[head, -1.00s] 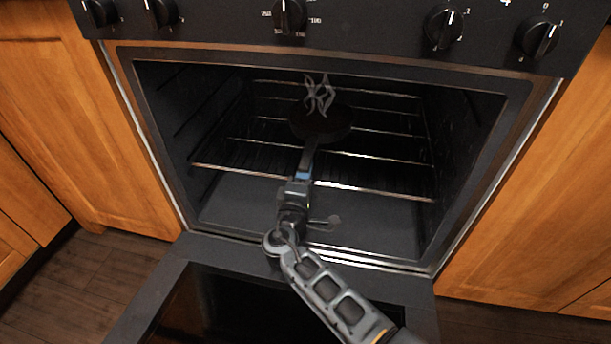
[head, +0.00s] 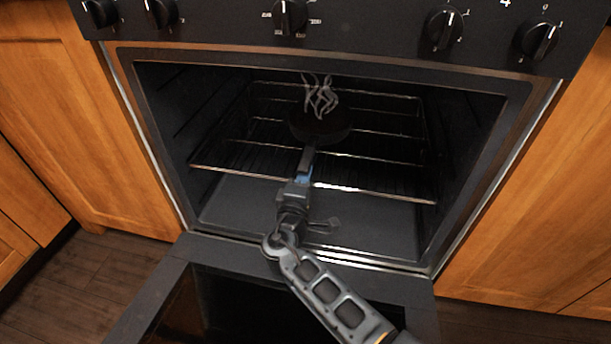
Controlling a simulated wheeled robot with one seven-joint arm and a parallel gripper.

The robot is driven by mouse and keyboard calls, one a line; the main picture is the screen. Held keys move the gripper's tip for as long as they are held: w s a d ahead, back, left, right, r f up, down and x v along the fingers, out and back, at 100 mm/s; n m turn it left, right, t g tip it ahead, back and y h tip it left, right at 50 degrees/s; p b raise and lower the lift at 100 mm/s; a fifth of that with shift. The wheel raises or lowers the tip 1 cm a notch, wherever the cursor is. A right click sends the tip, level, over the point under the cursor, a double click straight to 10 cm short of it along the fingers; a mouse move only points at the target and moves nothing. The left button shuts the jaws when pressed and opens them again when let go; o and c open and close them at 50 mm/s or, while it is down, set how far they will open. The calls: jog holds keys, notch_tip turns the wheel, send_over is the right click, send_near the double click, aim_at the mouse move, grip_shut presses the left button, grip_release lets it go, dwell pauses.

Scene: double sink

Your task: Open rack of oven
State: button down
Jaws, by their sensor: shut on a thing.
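The oven (head: 160,140) is open, its door (head: 160,275) folded down in front. A wire rack (head: 390,192) spans the cavity at mid height, its front bar near the opening. My arm reaches over the door from the lower right. My gripper (head: 306,165) is at the rack's front bar, left of its middle, and is shut on the rack; its fingertips are small and dark, so the exact contact is hard to see. A round dark pan-like thing (head: 320,128) sits on the rack just beyond my gripper, with pale wisps (head: 320,95) above it.
Several knobs (head: 289,16) line the dark panel above the opening. Wooden cabinets (head: 75,120) flank the oven on both sides. The oven floor (head: 375,225) below the rack looks clear. Dark wood floor (head: 60,285) shows at lower left.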

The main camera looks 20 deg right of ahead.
jog(key=p+v, duration=0.2)
jog(key=v, duration=2.3)
jog(key=shift+p, duration=0.4)
jog(key=c, duration=1.2)
grip_release()
jog(key=shift+o, duration=0.2)
jog(key=p+v, duration=0.1)
jog(key=v, duration=0.6)
jog(key=shift+s+a, duration=0.2)
jog(key=shift+s, duration=0.1)
